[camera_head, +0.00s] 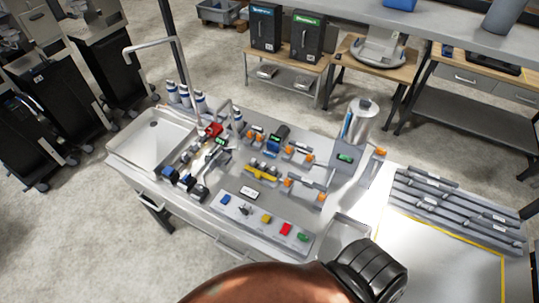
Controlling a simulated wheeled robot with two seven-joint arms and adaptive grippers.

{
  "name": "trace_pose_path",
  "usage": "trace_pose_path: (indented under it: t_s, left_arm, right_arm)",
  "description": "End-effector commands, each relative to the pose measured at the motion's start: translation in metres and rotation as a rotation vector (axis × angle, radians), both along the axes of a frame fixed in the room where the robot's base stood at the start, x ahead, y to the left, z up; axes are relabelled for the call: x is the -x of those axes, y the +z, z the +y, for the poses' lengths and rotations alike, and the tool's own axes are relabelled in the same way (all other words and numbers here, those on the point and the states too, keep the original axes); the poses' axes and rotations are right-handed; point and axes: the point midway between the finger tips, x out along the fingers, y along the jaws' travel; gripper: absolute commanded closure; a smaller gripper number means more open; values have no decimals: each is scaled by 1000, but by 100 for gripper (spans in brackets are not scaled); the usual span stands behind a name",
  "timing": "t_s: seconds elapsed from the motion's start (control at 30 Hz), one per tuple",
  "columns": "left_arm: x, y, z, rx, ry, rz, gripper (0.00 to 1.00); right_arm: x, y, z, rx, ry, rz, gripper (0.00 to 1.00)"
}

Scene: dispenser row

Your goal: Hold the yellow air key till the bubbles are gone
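A slanted grey key panel (258,226) sits at the front of the steel bench, with a row of coloured keys. The yellow key (266,218) is in the middle of the row, between a small dark lever (246,209) and a red key (286,228). A blue key (225,199) is at the left end and a green key (303,237) at the right end. Nothing touches the yellow key. Bubbles are too small to make out. A brown and black link of my arm shows at the bottom; neither gripper is visible.
Behind the panel stand a yellow manifold (262,174), orange-knobbed fittings (298,152) and a steel tank (359,121). A sink (153,140) is at the left. Grey slotted rails (455,210) lie at the right. A shallow steel tray (342,234) sits right of the panel.

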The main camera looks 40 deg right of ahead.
Motion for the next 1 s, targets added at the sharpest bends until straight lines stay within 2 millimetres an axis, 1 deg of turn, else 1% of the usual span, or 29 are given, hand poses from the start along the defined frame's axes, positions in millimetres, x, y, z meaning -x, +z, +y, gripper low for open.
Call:
trace_pose_path:
  t_s: [0.87, 0.93, 1.0]
  left_arm:
    - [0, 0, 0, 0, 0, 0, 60]
    - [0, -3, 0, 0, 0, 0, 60]
    - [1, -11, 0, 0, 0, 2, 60]
  right_arm:
    - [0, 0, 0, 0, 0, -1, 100]
    - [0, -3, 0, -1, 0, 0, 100]
    - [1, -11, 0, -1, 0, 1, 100]
